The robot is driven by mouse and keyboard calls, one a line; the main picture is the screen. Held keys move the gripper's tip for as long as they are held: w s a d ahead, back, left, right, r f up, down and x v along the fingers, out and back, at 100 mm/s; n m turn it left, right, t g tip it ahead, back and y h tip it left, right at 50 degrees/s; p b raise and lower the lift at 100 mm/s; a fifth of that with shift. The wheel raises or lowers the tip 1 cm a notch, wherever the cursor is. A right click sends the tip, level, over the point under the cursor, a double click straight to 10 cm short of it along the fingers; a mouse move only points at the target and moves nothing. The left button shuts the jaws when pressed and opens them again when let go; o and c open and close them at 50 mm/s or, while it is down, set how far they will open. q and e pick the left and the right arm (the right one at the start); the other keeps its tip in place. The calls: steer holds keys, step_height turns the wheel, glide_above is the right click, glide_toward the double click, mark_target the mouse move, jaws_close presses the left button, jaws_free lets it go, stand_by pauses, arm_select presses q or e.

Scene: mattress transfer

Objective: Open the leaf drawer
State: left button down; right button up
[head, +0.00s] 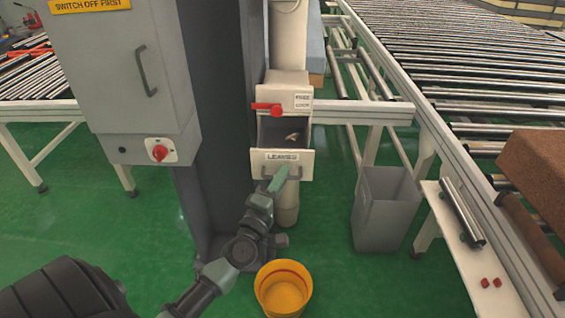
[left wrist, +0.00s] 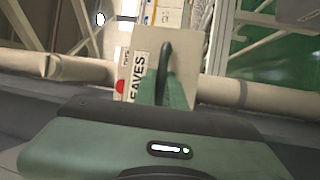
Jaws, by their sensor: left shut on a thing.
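The leaf drawer (head: 304,168) has a white front with a "LEAVES" label, and it stands out from its housing below the red lever. Its dark inside shows from above, with a small pale thing in it. My left gripper (head: 276,182) is at the drawer's front, just below the label. In the left wrist view, the green fingers of my left gripper (left wrist: 166,92) are shut on the dark drawer handle (left wrist: 165,55), with the label beside them. My right gripper is not in view.
A grey column and electrical cabinet (head: 130,70) stand left of the drawer. A yellow bucket (head: 283,290) is on the floor below. A grey bin (head: 385,208) and roller conveyor (head: 470,60) are to the right. Green floor is clear between bucket and bin.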

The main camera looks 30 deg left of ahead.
arm_select(q)
steer(key=shift+s+d, duration=0.4)
steer(key=shift+s, duration=0.2)
steer(key=shift+f, duration=0.1)
steer(key=c, duration=1.5)
jaws_free()
steer(key=b+v, duration=0.2)
steer(key=v, duration=0.5)
steer(key=shift+s, duration=0.4)
steer(key=shift+f, duration=0.1)
